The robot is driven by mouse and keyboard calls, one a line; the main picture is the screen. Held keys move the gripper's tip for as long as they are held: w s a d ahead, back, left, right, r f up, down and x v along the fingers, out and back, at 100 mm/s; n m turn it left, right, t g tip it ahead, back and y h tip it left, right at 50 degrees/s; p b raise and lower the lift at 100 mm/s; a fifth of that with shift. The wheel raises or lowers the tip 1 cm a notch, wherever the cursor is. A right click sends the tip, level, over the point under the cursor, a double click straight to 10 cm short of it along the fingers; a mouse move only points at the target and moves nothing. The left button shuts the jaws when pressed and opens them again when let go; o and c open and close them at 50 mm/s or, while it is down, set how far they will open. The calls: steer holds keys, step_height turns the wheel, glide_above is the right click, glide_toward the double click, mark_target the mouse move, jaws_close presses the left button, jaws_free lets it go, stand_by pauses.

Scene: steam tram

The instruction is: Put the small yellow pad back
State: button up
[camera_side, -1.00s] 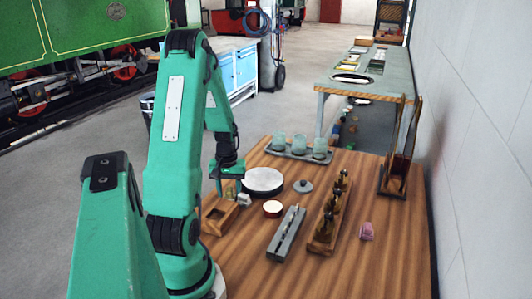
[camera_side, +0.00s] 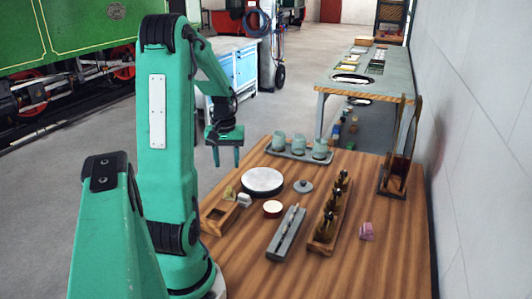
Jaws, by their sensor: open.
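The small yellow pad (camera_side: 229,193) is at the far end of a small wooden tray (camera_side: 212,226), at the left edge of the table. It looks tilted; I cannot tell whether it rests fully inside the compartment. A pale grey-white block (camera_side: 244,200) is right beside it, at the tray's right side. My gripper (camera_side: 226,163) is above and slightly beyond the pad, fingers down, apart and empty. It touches nothing.
A round grey-white disc (camera_side: 262,180) lies just right of the tray. A small red-rimmed dish (camera_side: 272,208), a grey lid (camera_side: 303,186), a grey slotted holder (camera_side: 283,240) and a wooden rack (camera_side: 322,240) stand further right. Several jars (camera_side: 299,145) stand behind. The front table is clear.

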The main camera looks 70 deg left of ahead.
steer(key=shift+r, duration=0.2)
stand_by(0.5)
steer(key=w+d+r+m+t+y, duration=0.1)
steer(key=w+d+r+m, duration=0.25)
steer(key=d, duration=0.45)
steer(key=w+d+r+m+t, duration=0.1)
steer(key=w+d+r+m, duration=0.3)
steer(key=d, duration=0.4)
steer(key=s+d+r+m+t, duration=0.1)
steer(key=s+d+r+m, duration=0.1)
steer(key=d, duration=0.6)
steer(key=s+d+r+m+t+h, duration=0.1)
steer(key=d+m, duration=0.3)
steer(key=d, duration=0.4)
steer(key=shift+s+r+t, duration=0.65)
steer(key=shift+r+t, duration=0.15)
steer(key=shift+r, duration=0.05)
